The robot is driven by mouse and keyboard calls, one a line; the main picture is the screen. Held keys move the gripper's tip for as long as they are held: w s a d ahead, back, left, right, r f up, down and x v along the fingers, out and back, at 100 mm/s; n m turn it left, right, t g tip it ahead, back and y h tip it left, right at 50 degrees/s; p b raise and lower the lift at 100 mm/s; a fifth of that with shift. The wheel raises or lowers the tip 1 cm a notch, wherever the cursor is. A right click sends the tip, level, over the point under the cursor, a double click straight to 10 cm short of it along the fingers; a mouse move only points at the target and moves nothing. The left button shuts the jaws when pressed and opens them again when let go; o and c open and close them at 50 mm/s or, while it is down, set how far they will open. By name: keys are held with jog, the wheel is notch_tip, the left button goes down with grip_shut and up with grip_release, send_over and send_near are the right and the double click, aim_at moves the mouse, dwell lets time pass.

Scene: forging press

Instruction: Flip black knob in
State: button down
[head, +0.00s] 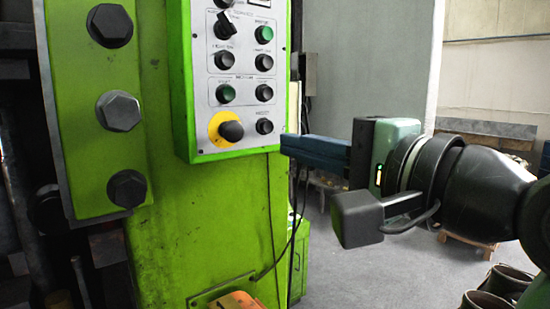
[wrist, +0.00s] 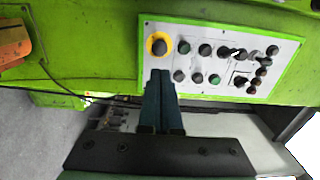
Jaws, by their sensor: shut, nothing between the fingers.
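A green control box with a pale panel (head: 244,110) carries several black and green knobs and buttons. A large black knob (head: 231,131) sits in a yellow ring at its lower left; it also shows in the wrist view (wrist: 157,46). A black lever-like knob (head: 224,25) is near the panel's top. I cannot tell which black knob the task means. My gripper (head: 284,146) is shut and empty, its blue fingers pointing left near the box's lower right edge. In the wrist view the fingertips (wrist: 160,73) appear just below the yellow-ringed knob. Contact cannot be told.
The green press body (head: 200,230) stands behind and below the box, with large dark bolts (head: 118,111) on its left. A black cable (head: 274,262) hangs under the box. An orange part (head: 240,300) sticks out low down. Grey floor (head: 345,270) is open to the right.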

jog(key=s+a+f+n+t+h+b, duration=0.1)
jog(key=s+a+n+t+h+b, duration=0.2)
jog(key=s+n+t+h+b, duration=0.5)
jog(key=s+n+t+h, duration=0.2)
jog(key=s+t, duration=0.1)
jog(key=t, duration=0.1)
jog(key=shift+s+a+f+n+t+h, duration=0.15)
jog(key=shift+s+a+n+t+h, duration=0.15)
jog(key=shift+n, duration=0.1)
jog(key=shift+d, duration=0.1)
dwell(0.8)
